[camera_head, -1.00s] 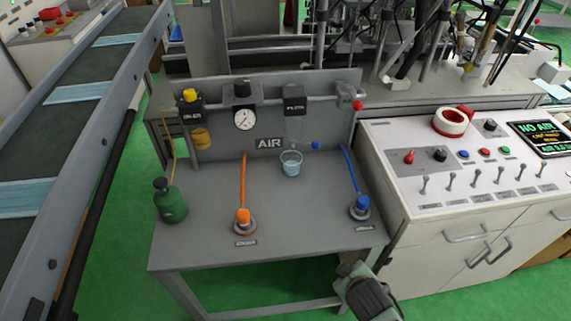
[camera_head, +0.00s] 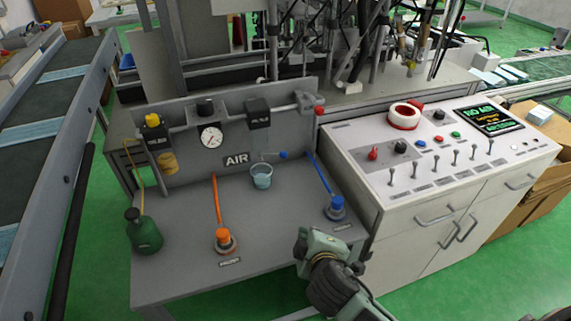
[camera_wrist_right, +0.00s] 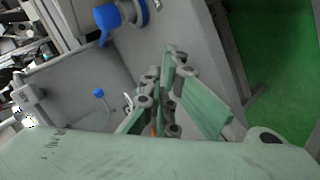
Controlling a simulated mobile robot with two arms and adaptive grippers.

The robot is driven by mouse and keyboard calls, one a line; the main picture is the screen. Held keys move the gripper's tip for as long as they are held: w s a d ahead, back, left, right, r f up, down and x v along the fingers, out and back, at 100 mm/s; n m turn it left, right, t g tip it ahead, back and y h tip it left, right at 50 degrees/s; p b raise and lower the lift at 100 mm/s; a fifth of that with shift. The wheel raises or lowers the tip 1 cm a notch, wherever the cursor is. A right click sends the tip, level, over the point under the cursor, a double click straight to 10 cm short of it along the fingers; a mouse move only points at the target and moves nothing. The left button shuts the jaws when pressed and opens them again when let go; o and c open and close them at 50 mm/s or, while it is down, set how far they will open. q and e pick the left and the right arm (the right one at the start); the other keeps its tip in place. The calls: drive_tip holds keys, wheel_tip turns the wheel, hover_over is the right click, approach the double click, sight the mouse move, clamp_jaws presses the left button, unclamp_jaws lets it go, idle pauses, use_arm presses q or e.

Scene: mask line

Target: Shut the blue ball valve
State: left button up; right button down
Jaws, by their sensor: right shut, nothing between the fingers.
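My right gripper (camera_head: 303,240) is shut and empty by the bench's front right, apart from both blue parts. Its fingers (camera_wrist_right: 160,75) show in the wrist view. My left gripper is out of view.
The grey bench (camera_head: 180,265) has an upright panel with a gauge (camera_head: 210,136). An orange fitting (camera_head: 225,240) and a green bottle (camera_head: 144,232) stand on the bench. A white control console (camera_head: 450,165) adjoins on the right. The middle of the bench top is clear.

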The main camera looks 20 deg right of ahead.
drive_tip(key=w+a+r+n+t, duration=0.3)
drive_tip(key=w+r+n+t, duration=0.25)
drive_tip(key=w+r, duration=0.3)
drive_tip(key=x, duration=1.3)
drive_tip(key=shift+f+n+g+y, duration=0.3)
drive_tip(key=shift+n+g, duration=0.05)
drive_tip(key=shift+s, duration=0.1)
